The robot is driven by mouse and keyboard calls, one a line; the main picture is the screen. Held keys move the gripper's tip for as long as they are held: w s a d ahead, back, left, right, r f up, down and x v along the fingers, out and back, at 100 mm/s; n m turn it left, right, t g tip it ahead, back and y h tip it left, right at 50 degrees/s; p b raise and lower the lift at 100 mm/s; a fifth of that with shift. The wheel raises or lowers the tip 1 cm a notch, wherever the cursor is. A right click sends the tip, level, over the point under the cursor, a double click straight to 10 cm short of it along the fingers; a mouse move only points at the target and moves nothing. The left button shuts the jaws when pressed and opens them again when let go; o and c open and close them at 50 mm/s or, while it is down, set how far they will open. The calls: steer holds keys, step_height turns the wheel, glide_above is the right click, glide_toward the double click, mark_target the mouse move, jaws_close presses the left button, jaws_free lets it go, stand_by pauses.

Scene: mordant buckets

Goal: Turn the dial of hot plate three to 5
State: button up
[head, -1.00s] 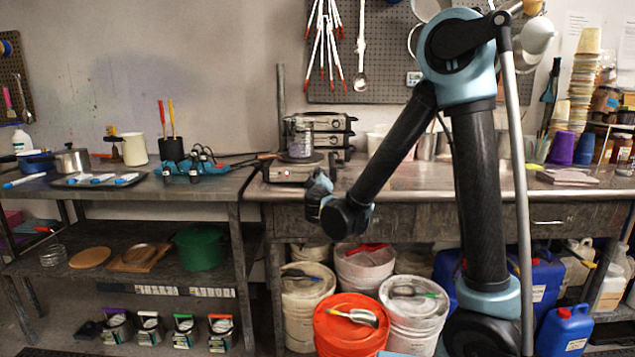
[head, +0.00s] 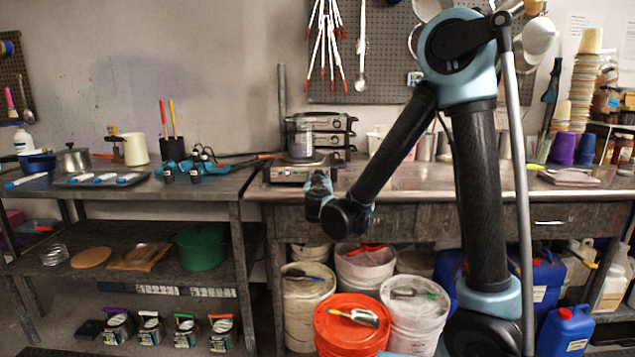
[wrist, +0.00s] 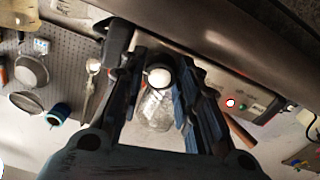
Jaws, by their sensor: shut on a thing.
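A hot plate (head: 290,172) stands near the left end of the right bench, with a glass vessel (head: 300,146) on top. My gripper (head: 318,178) is at its front, right of the middle. In the wrist view, the hot plate's front (wrist: 215,88) shows a lit red lamp and a smaller green one. My gripper (wrist: 160,80) has its two fingers on either side of a dark round dial with a white face (wrist: 159,77) and is shut on it. The glass vessel (wrist: 155,110) shows beyond the dial. The dial's numbers and the plate's number cannot be read.
Stacked dark appliances (head: 335,132) stand behind the hot plate. Lidded buckets, including an orange one (head: 352,325), stand under the right bench.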

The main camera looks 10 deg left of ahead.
stand_by(0.4)
steer(key=o, duration=1.1)
steer(key=shift+c, duration=0.2)
steer(key=v, duration=1.2)
steer(key=shift+w+d+f, duration=0.1)
